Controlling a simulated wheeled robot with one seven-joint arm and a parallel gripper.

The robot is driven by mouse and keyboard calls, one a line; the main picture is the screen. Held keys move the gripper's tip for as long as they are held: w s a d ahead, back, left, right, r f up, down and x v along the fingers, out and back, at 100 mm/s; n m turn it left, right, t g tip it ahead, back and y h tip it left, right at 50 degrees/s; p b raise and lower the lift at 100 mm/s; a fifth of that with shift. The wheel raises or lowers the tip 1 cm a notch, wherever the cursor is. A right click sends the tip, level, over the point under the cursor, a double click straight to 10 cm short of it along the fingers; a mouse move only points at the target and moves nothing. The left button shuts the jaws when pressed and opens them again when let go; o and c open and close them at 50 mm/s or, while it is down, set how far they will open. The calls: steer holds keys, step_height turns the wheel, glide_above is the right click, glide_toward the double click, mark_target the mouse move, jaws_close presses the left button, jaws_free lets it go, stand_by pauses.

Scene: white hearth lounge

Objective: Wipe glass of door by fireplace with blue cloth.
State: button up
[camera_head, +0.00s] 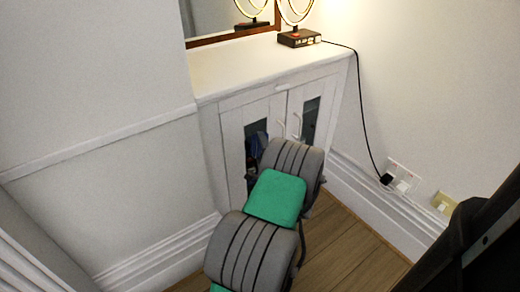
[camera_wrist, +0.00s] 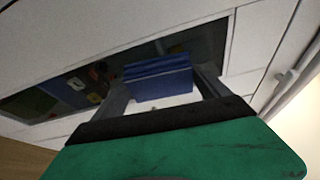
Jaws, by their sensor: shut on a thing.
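A white cabinet has two doors with dark glass panes. The left door glass (camera_head: 251,130) is partly hidden behind my arm; the right door glass (camera_head: 310,118) is clear of it. In the wrist view, a door glass (camera_wrist: 205,42) runs as a slanted dark band across the picture. My gripper (camera_wrist: 162,84) is shut on the folded blue cloth (camera_wrist: 158,77), which is held in front of this glass. I cannot tell whether the cloth touches it. In the head view my gripper is mostly hidden by my arm.
White handles (camera_head: 296,124) stand out from the doors near their meeting edges. A lamp (camera_head: 299,37) sits on the cabinet top (camera_head: 260,75), its black cord (camera_head: 366,125) running down to a wall socket (camera_head: 398,178). Wooden floor (camera_head: 345,250) is clear at the right. No fireplace shows.

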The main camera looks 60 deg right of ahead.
step_height(320, 180, down, 8)
steer(key=b, duration=0.6)
steer(key=shift+r, duration=0.1)
steer(key=s+a+b, duration=0.2)
steer(key=s+a, duration=0.2)
steer(key=s, duration=0.4)
stand_by(0.4)
